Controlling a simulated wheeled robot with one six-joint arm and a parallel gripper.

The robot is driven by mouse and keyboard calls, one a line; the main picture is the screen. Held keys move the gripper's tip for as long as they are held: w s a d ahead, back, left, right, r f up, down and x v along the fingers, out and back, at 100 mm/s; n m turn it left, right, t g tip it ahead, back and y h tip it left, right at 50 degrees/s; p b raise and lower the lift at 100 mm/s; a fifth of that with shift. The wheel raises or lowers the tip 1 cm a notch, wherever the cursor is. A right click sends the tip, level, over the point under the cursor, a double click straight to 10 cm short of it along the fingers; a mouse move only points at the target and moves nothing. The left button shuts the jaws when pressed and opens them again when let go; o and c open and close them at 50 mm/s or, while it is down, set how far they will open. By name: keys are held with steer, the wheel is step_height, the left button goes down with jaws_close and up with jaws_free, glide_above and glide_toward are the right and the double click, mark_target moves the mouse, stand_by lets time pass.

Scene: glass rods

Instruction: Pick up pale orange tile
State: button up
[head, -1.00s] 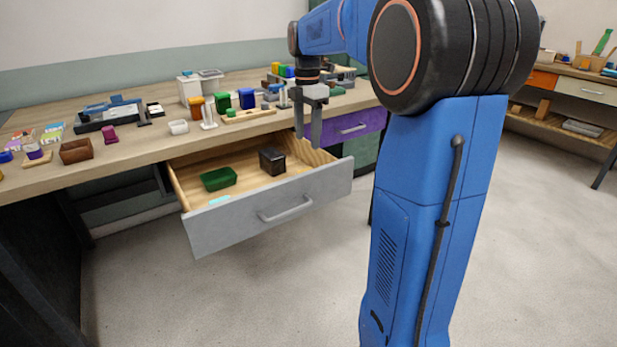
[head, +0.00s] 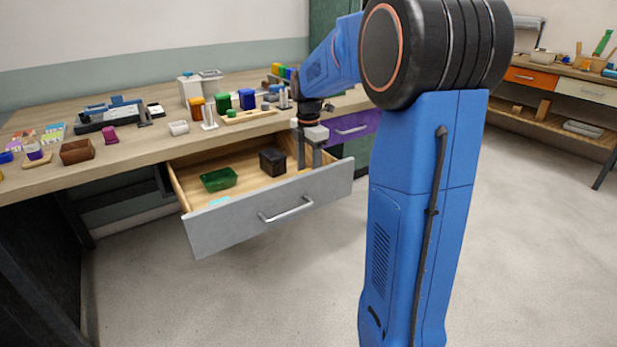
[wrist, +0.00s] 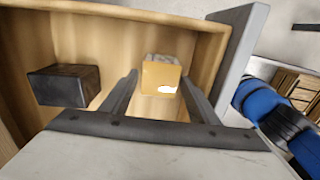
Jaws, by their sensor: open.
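The pale orange tile (wrist: 161,77) shows in the wrist view, inside the open drawer, with a white bright patch near its lower right. My gripper (wrist: 158,90) is open, with one finger on each side of the tile in that picture. I cannot tell whether the fingertips touch it. In the head view my gripper (head: 309,160) points down at the drawer's right end, and its tips are near the level of the front panel. The tile cannot be made out in the head view.
The open drawer (head: 268,213) also holds a dark box (head: 272,161), a green tray (head: 218,179) and a light blue piece (head: 219,200). The dark box (wrist: 62,86) is left of my fingers in the wrist view. The grey front panel stands close on the right.

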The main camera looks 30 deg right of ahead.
steer(key=shift+f, duration=0.1)
steer(key=c, duration=0.9)
